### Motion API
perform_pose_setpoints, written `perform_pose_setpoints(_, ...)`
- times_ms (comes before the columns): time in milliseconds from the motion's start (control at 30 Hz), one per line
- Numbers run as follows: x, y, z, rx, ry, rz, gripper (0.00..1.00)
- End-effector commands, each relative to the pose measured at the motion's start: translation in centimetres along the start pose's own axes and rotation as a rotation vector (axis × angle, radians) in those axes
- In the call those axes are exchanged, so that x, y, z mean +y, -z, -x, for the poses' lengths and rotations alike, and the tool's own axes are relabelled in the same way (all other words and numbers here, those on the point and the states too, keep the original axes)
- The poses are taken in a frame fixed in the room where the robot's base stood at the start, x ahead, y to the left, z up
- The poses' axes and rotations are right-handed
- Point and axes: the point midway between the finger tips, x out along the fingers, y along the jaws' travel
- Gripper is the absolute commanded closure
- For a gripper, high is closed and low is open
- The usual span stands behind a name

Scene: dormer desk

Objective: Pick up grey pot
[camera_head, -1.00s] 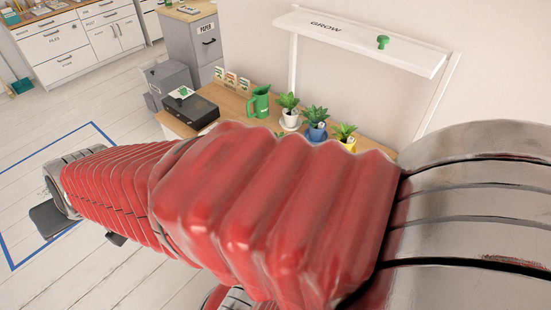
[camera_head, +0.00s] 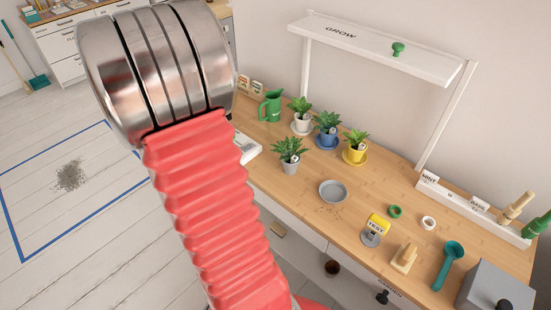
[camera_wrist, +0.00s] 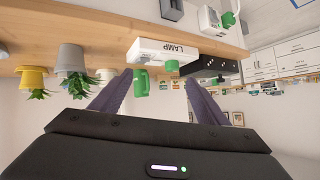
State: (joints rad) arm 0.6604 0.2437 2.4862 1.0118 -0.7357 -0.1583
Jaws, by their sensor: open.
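The grey pot (camera_head: 290,168) holds a green leafy plant with a small tag. It stands upright near the desk's front edge, left of an empty grey saucer (camera_head: 333,192). In the wrist view, which is upside down, a greyish pot (camera_wrist: 72,58) with a plant shows at the left; it looks like the same pot. My gripper (camera_wrist: 158,77) is open, with nothing between its two fingers. The pot lies to the left of the fingers in that view, apart from them. The gripper is not visible in the head view, where my arm crosses the left side.
White (camera_head: 302,123), blue (camera_head: 326,140) and yellow (camera_head: 354,156) potted plants stand behind the grey pot, with a green jug (camera_head: 270,106). A white shelf (camera_head: 380,45) rises behind. Tools and a grey box (camera_head: 494,287) occupy the desk's right.

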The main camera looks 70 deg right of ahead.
Motion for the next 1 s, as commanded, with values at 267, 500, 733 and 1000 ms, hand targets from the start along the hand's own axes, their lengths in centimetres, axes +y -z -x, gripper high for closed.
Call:
perform_pose_setpoints(267,13.0,1.4,-3.2,0.177,-0.37,-0.023,0.31)
perform_pose_setpoints(500,16.6,1.9,-3.0,0.232,-0.482,-0.012,0.31)
perform_pose_setpoints(733,16.6,1.9,-3.0,0.233,-0.48,-0.013,0.31)
perform_pose_setpoints(1000,17.2,2.2,-4.1,0.232,-0.481,-0.014,0.31)
